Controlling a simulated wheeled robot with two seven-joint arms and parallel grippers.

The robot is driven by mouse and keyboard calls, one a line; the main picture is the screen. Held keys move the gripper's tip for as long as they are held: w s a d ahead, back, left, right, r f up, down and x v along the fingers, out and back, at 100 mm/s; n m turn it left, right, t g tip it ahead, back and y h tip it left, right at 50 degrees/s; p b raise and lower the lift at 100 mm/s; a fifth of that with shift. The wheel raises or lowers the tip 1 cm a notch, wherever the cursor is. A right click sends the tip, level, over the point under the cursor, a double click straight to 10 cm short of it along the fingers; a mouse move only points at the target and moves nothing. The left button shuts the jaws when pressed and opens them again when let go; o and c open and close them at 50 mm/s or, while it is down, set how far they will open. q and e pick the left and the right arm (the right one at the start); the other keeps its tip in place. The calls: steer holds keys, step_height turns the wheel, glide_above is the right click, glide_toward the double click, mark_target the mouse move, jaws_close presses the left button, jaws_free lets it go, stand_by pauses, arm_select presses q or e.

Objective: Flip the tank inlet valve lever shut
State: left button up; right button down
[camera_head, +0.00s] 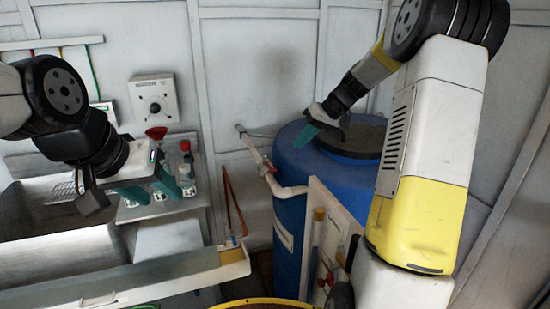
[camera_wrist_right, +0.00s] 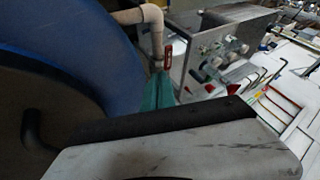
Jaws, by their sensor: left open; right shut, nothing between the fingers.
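The blue tank (camera_head: 290,205) stands right of centre in the head view, and its side fills the left of the right wrist view (camera_wrist_right: 95,50). A beige inlet pipe (camera_head: 252,150) runs from the wall to the tank. A small red valve lever (camera_head: 268,168) sits on this pipe; it also shows in the right wrist view (camera_wrist_right: 168,57), just beyond the teal fingertips. My right gripper (camera_head: 303,136) is shut and empty above the tank's near-left rim, up and right of the lever. My left gripper (camera_head: 152,188) is open and empty over the bench at left, away from the valve.
A panel (camera_head: 330,235) with pipes and fittings stands in front of the tank. The sink (camera_head: 50,235) and bench with red-topped bottles (camera_head: 185,165) are at left. A dark lid (camera_head: 355,140) tops the tank. A wall box (camera_head: 154,98) hangs behind the bench.

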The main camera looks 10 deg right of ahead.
mark_target(270, 166)
steer(key=x, duration=1)
steer(key=shift+s+a, duration=0.1)
steer(key=shift+a, duration=0.05)
